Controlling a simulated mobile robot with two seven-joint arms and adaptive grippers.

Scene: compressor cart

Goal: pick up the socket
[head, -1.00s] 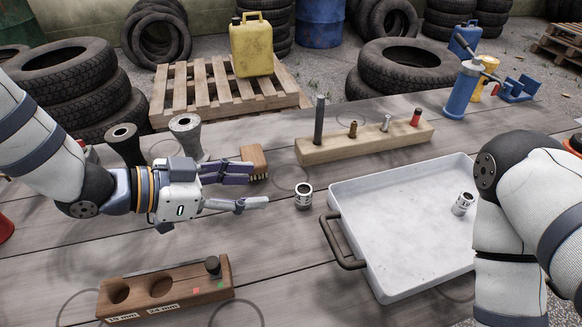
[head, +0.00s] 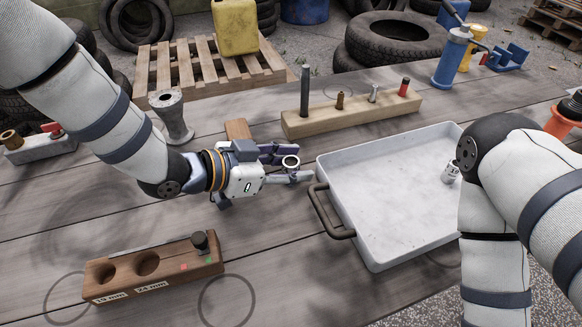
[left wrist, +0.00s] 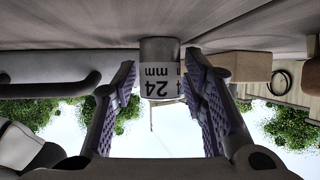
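A metal socket (head: 291,161) stands on the table left of the tray. In the left wrist view the socket (left wrist: 160,78) carries an upside-down "24 mm" label. My left gripper (head: 299,166) is open with its purple-padded fingers on either side of this socket. The wrist view shows gaps between the socket and both fingers (left wrist: 161,65). A second socket (head: 450,172) lies in the tray at its right side. My right arm stands at the right edge of the head view; its gripper does not show.
The grey tray (head: 385,205) has its handle (head: 327,212) close to the right of my left gripper. A wooden holder (head: 155,269) with "19 mm" and "24 mm" labels is at front left. A wooden rail (head: 350,115) with upright pieces lies behind. A metal spool (head: 172,117) stands at back left.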

